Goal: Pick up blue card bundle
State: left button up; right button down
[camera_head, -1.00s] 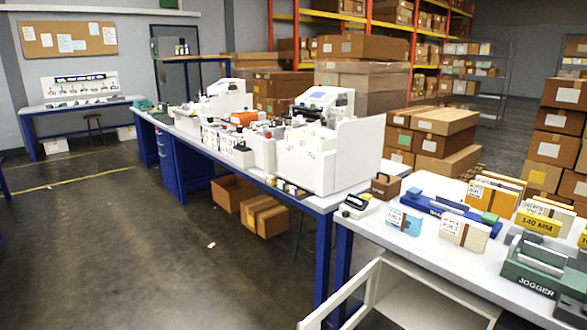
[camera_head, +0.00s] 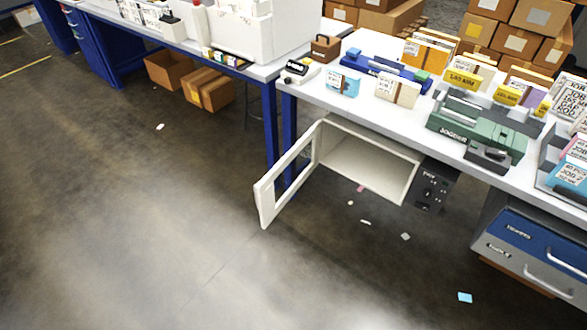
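A light blue card bundle (camera_head: 343,82) stands on the white table (camera_head: 372,108) near its left front edge, with a white label on its face. To its right stands a cream and brown card bundle (camera_head: 397,90). Other blue cards (camera_head: 569,176) show at the far right edge, in a grey holder with pink ones. Neither of my grippers is in the head view.
A white cabinet under the table has its door (camera_head: 290,172) swung open into the floor space. A green jogger (camera_head: 477,128) and a blue drawer unit (camera_head: 540,240) are to the right. Scraps lie on the floor; the left foreground floor is clear.

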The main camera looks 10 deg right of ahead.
aim_at(346, 83)
jog(key=i+j+z, duration=0.1)
jog(key=z, duration=0.3)
jog(key=i+j+z, duration=0.1)
jog(key=z, duration=0.25)
jog(key=j+z, duration=0.4)
jog(key=i+j+z, duration=0.1)
jog(key=z, duration=0.3)
jog(key=j+z, duration=0.15)
jog(key=j, duration=0.75)
jog(key=j+z, duration=0.2)
jog(key=j, duration=0.75)
jog(key=k+j+z, duration=0.15)
jog(key=j, duration=0.75)
